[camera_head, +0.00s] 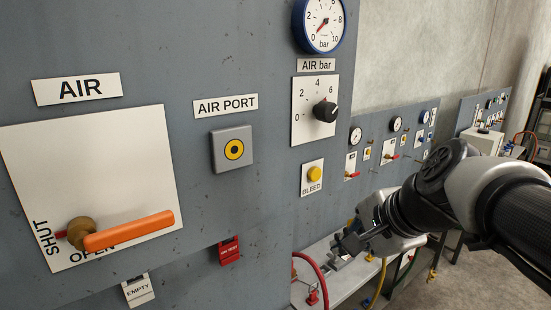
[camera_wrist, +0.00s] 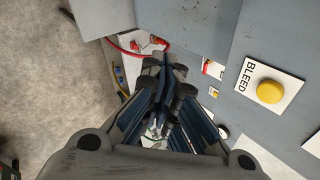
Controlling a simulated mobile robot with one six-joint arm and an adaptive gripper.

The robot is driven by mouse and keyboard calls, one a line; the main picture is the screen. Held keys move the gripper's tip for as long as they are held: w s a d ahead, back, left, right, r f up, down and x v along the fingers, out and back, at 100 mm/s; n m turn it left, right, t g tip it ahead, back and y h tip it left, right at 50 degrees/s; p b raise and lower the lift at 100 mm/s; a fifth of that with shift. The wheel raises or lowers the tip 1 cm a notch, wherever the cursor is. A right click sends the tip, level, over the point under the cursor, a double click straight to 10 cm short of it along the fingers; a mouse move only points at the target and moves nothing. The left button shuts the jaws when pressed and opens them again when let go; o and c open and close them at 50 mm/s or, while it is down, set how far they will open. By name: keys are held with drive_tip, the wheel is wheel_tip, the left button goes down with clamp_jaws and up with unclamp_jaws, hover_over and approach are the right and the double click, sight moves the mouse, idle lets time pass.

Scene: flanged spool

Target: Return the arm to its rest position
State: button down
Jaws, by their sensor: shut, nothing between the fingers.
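My gripper (camera_head: 347,243) is at the lower right of the head view, in front of the grey panel and over a pale shelf (camera_head: 322,268). In the wrist view my gripper (camera_wrist: 163,75) has its dark fingers brought together, with nothing seen held. Some small pale and green parts show behind the fingers, too small to tell. The yellow BLEED button (camera_head: 314,174) is left of and above my gripper, apart from it. The same BLEED button (camera_wrist: 270,91) is at the right of the wrist view. No spool can be made out.
The panel carries an orange valve handle (camera_head: 128,231) lying roughly sideways, an AIR PORT (camera_head: 233,149), a black knob (camera_head: 325,111) and a gauge (camera_head: 323,24) with its needle low. Red tags and hoses hang below. Similar panels recede behind. Open floor (camera_head: 470,270) lies right.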

drive_tip(key=s+f+n+g+h+b, duration=0.1)
drive_tip(key=s+f+n+b, duration=0.6)
drive_tip(key=s+f, duration=0.3)
drive_tip(key=s+f+n+g+h+b, duration=0.1)
drive_tip(key=s+f+n+b, duration=0.6)
drive_tip(key=f, duration=1)
drive_tip(key=s+h, duration=0.1)
drive_tip(key=s, duration=0.2)
drive_tip(key=shift+d+g, duration=0.2)
drive_tip(key=shift+g, duration=0.1)
